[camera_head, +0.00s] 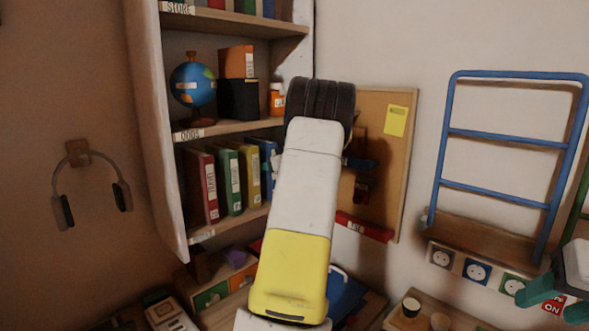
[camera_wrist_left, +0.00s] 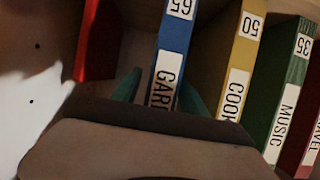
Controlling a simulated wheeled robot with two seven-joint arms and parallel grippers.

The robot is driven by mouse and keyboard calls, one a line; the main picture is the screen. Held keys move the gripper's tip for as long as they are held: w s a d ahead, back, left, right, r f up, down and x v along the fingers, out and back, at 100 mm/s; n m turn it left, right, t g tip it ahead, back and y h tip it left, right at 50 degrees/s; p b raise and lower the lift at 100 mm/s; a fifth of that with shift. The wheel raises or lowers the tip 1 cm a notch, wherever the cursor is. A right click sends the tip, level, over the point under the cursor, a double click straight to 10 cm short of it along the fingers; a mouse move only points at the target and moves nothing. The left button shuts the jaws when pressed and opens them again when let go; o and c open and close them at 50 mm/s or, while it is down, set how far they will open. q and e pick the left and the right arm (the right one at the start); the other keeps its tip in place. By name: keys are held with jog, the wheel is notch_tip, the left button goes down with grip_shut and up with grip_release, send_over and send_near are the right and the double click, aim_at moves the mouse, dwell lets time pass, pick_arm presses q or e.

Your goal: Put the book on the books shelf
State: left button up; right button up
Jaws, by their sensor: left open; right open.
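The books shelf (camera_head: 228,222) holds upright red, green, yellow and blue books. The blue book (camera_head: 267,160), labelled GARD…, is at the right of the visible row; it also shows in the left wrist view (camera_wrist_left: 172,50). My left gripper (camera_wrist_left: 160,95) is open, with its teal fingertips on either side of the blue book's spine; contact cannot be told. In the head view my left arm hides this gripper and the row's right end. A red object (camera_wrist_left: 98,40) stands apart from the blue book in the wrist view. My right gripper (camera_head: 558,298) is open and empty at the lower right.
Above are a globe (camera_head: 193,84), boxes (camera_head: 237,98) and an orange bottle (camera_head: 277,100). Headphones (camera_head: 92,190) hang left. Low surfaces hold clutter.

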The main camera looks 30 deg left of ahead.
pick_arm(q)
jog(key=v, duration=1)
jog(key=shift+d, duration=0.3)
jog(key=shift+r, duration=0.2)
